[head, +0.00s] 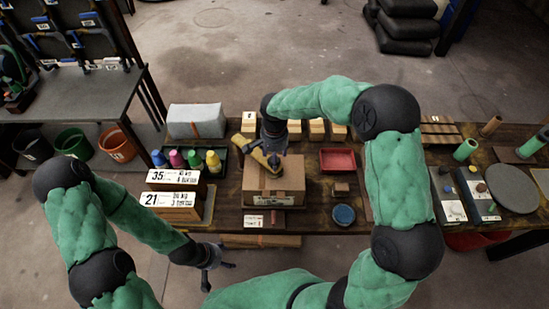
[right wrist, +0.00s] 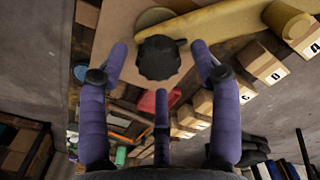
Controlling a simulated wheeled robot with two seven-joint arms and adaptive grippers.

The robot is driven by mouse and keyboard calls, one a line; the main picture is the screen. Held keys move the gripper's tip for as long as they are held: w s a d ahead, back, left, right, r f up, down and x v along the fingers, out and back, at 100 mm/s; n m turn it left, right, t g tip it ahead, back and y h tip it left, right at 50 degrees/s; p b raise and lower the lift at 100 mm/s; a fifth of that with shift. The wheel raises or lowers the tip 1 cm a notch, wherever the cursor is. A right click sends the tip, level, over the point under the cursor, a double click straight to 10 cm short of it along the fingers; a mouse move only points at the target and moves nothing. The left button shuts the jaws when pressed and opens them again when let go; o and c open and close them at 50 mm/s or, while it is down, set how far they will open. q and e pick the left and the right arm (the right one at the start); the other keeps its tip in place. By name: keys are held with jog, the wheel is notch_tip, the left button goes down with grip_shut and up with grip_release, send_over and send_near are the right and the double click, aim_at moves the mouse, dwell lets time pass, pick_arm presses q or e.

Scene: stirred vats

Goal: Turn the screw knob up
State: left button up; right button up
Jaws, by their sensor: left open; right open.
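The black lobed screw knob (right wrist: 160,58) shows in the right wrist view, at the end of a yellow arm-like part (right wrist: 222,28). My right gripper (right wrist: 159,62) is open, with purple fingers to the left and right of the knob and a third finger below it. Gaps show between the fingers and the knob, so I see no contact. In the head view my right gripper (head: 273,143) points down over the yellow part (head: 257,152) above a cardboard box (head: 290,183), and hides the knob. My left gripper (head: 217,268) is open and empty in front of the table.
A red tray (head: 337,150) and a blue round lid (head: 344,214) lie right of the box. Coloured bottles (head: 195,160) and number signs (head: 172,199) stand to its left. Small cartons line the back. A round grey plate (head: 485,187) is at the far right.

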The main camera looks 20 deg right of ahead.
jog(key=shift+f, duration=0.5)
jog(key=c, duration=1.2)
jog(key=shift+o, duration=0.2)
